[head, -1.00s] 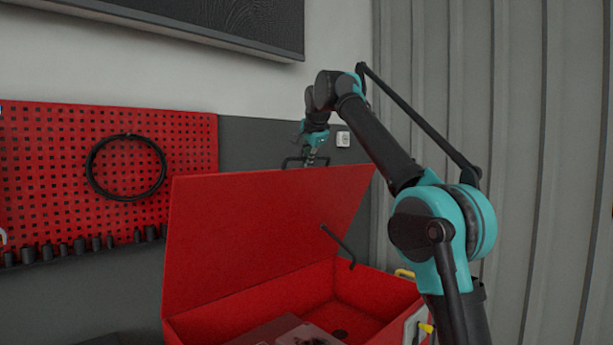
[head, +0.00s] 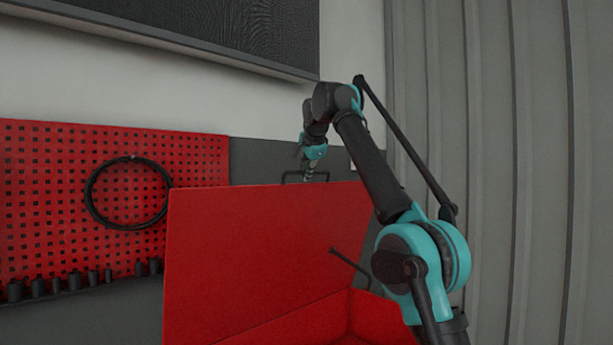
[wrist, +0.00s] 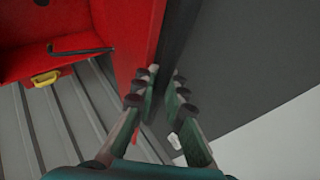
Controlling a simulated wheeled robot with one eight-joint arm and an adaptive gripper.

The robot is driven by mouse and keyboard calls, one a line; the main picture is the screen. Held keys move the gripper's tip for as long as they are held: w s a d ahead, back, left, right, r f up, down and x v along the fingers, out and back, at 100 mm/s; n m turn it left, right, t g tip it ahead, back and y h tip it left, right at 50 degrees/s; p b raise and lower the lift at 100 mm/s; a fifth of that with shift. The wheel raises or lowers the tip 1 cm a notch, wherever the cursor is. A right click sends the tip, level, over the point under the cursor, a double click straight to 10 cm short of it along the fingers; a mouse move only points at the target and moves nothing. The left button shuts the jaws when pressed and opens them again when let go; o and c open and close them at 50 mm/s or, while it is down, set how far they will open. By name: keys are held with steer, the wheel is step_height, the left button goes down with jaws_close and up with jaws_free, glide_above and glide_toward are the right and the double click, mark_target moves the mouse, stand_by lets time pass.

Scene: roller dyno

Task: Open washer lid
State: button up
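The red washer lid (head: 255,260) stands raised, close to upright, above the red washer box (head: 375,318), whose inside partly shows.
A dark support rod (head: 350,262) angles near the lid's right side. A red pegboard (head: 60,190) with a coiled black hose (head: 90,200) is on the wall at left. A ribbed grey wall (head: 500,150) is at right. A yellow handle (wrist: 46,78) shows on the box.

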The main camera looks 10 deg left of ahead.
steer(key=o, duration=0.5)
steer(key=shift+d, duration=0.1)
steer(key=shift+c, duration=0.2)
steer(key=shift+s, duration=0.1)
steer(key=s+d+r, duration=0.1)
steer(key=s+d, duration=0.1)
steer(key=s, duration=0.4)
steer(key=s+d+r, duration=0.1)
steer(key=s+d, duration=0.2)
steer(key=s, duration=0.4)
steer(key=shift+s, duration=0.15)
